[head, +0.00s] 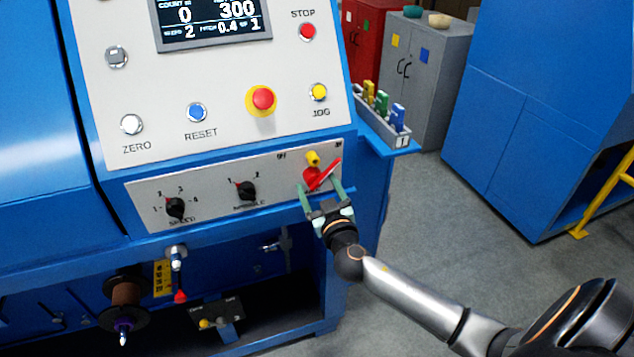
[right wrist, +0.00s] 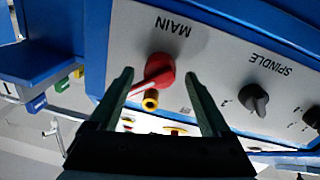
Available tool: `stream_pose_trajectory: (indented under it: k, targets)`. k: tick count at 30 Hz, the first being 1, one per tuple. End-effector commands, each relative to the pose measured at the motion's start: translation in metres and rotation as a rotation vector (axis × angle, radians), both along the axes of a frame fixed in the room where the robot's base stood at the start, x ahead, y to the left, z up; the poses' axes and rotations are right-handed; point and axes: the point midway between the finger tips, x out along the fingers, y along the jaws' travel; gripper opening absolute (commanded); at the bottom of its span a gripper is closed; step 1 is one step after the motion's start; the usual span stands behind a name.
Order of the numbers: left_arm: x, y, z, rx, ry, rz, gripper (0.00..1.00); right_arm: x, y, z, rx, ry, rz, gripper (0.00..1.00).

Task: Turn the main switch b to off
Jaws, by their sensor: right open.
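The main switch (head: 318,178) is a red rotary handle at the right end of the lower panel, with its lever tilted to the upper right, toward the small label at the panel's right corner. A yellow cylindrical piece (head: 313,158) sits just above it. My right gripper (head: 320,186) is open, with its fingertips either side of the handle. In the right wrist view, upside down, the red handle (right wrist: 158,70) lies between the open fingers (right wrist: 158,76), with no clear contact. The yellow piece (right wrist: 150,100) shows beside it. My left gripper is not in view.
The spindle knob (head: 246,190) and speed knob (head: 175,207) are left of the switch. The emergency stop (head: 262,99) and yellow jog button (head: 319,92) are above. A small tray (head: 400,140) of coloured items sits on a blue ledge at right. Open floor lies to the right.

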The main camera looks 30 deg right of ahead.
Motion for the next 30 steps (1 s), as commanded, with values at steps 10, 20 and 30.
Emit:
stream_pose_trajectory:
  k: [10, 20, 30]
  targets:
    - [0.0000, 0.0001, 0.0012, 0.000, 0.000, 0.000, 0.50, 0.0084, -0.0025, -0.0002, -0.001, 0.000, 0.000, 0.82]
    - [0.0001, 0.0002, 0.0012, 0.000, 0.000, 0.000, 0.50, 0.0082, -0.0024, -0.0001, -0.001, 0.000, 0.000, 0.55]
    - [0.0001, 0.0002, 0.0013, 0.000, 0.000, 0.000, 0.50, 0.0082, -0.0020, 0.0003, -0.001, 0.000, 0.001, 0.17]
